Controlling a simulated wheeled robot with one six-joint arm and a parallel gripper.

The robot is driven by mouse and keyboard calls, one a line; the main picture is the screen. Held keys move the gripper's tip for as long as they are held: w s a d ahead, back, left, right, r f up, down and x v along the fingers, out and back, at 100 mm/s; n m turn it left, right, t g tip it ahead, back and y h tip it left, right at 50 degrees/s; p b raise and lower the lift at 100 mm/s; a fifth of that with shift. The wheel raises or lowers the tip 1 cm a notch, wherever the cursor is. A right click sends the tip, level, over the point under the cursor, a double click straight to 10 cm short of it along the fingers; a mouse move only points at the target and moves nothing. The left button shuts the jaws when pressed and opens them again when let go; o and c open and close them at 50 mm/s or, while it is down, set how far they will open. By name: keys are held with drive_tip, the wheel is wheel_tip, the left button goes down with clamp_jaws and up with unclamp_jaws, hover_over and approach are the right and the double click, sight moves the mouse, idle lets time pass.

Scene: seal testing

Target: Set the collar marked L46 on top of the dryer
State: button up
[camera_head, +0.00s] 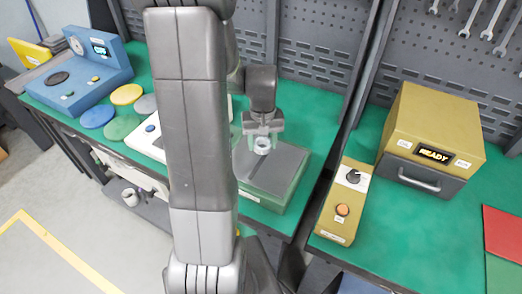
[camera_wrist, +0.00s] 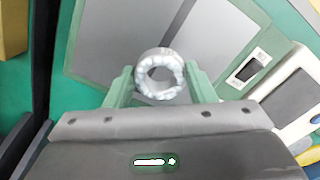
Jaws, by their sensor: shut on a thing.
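My gripper (camera_head: 262,140) is shut on a pale grey-white ring-shaped collar (camera_head: 262,149). In the wrist view the collar (camera_wrist: 158,93) sits between the two pale green fingers, its round hole facing the camera. No marking can be read on it. The collar is over a green box with a grey two-panel top (camera_head: 283,165); I cannot tell whether it touches. An olive-yellow box with a READY display and a dark handled front (camera_head: 432,118) stands on the right bench. Its small labels are unreadable, so I cannot confirm it is the dryer.
An olive control box with a knob and orange button (camera_head: 343,200) stands left of the READY box. A blue instrument (camera_head: 95,75) and several coloured discs (camera_head: 126,94) are at left. A gap separates the benches. Pegboards stand behind. Red and green sheets lie far right.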

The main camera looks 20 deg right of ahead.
sight(262, 160)
drive_tip(key=shift+f, duration=2.45)
drive_tip(key=shift+f, duration=0.15)
drive_tip(key=o, duration=1.2)
drive_tip(key=shift+c, duration=0.2)
wheel_tip(262, 160, up, 12)
drive_tip(key=shift+r, duration=0.15)
